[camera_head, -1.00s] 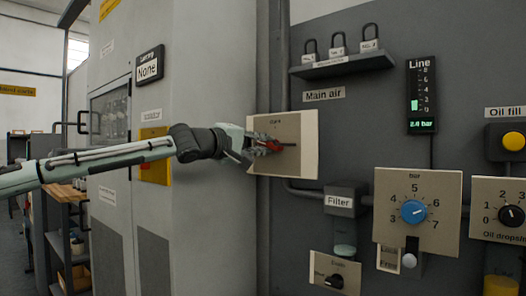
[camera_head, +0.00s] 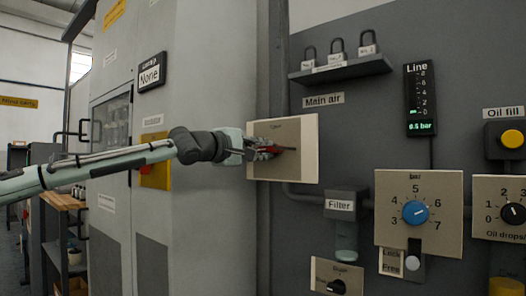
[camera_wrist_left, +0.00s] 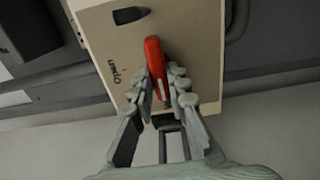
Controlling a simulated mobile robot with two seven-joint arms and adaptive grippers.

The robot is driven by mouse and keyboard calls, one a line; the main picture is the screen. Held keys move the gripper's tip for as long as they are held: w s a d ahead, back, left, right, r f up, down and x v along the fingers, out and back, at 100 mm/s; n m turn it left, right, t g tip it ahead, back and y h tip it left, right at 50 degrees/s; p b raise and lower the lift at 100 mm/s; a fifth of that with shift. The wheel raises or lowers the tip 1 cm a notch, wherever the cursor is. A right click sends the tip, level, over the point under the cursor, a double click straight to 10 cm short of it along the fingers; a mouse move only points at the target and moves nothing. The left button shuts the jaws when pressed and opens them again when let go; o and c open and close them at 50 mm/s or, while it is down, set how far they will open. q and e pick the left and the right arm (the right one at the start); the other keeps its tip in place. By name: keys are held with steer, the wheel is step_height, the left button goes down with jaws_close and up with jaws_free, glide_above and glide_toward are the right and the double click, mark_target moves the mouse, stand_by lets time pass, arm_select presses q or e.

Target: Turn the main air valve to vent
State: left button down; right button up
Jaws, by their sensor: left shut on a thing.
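The main air valve is a beige panel (camera_head: 303,168) under the "Main air" label (camera_head: 322,100), on the grey wall. Its red handle (camera_head: 277,149) lies nearly level across the panel in the head view. My left gripper (camera_head: 266,150) reaches it from the left and is shut on the handle. In the left wrist view, the fingers (camera_wrist_left: 163,92) sit on both sides of the red handle (camera_wrist_left: 153,58), whose far end sticks out beyond them. Small lettering on the panel (camera_wrist_left: 190,40) is upside down there and looks like "Open". My right gripper is not in view.
The Line display (camera_head: 420,127) reads 0.5 bar. Right of the valve are a filter (camera_head: 346,205), a blue bar knob (camera_head: 415,212) and an oil knob (camera_head: 512,214). A grey cabinet (camera_head: 205,220) stands close on the left.

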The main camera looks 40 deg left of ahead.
arm_select(q)
steer(key=c, duration=1.5)
jaws_free()
steer(key=shift+s, duration=0.15)
steer(key=s, duration=0.7)
steer(key=s+a, duration=0.1)
steer(key=s, duration=0.3)
steer(key=shift+s, duration=0.35)
